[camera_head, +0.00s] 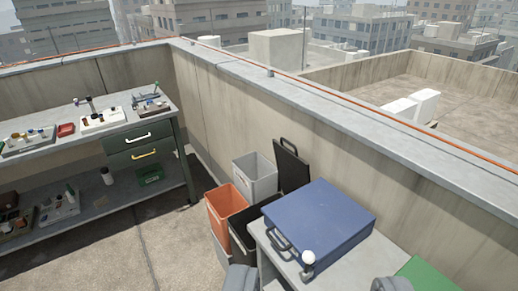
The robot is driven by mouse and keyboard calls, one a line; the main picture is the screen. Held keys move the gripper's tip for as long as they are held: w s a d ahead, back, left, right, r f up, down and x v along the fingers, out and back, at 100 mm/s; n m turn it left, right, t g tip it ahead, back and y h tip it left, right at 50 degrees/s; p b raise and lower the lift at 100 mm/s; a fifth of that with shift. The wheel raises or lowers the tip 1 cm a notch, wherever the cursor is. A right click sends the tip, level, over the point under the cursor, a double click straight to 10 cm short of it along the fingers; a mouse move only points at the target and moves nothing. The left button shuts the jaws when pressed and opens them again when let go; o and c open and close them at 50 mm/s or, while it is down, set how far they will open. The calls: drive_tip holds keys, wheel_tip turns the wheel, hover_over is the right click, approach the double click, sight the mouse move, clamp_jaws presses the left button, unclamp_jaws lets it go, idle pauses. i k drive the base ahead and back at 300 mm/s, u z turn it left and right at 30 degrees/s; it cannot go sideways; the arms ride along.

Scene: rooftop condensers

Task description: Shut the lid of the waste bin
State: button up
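The black waste bin (243,236) stands on the floor by the parapet wall, partly hidden by the table in front of it. Its black lid (291,168) stands up, open, leaning towards the wall, with a handle at its top. My gripper (318,285) shows only as two grey fingertips at the bottom edge. They are wide apart with nothing seen between them, and are well short of the bin.
An orange bin (226,203) and a grey bin (255,177) stand close beside the black one. A blue case (320,218) with a handle, a white-topped item (308,258) and a green object (428,275) are on the near table. A workbench (85,140) stands left; floor (150,240) between is clear.

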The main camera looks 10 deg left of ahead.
sight(294, 171)
drive_tip(key=u, duration=0.35)
drive_tip(key=i, duration=0.9)
drive_tip(key=u, duration=0.45)
drive_tip(key=i, duration=0.95)
drive_tip(key=z, duration=0.25)
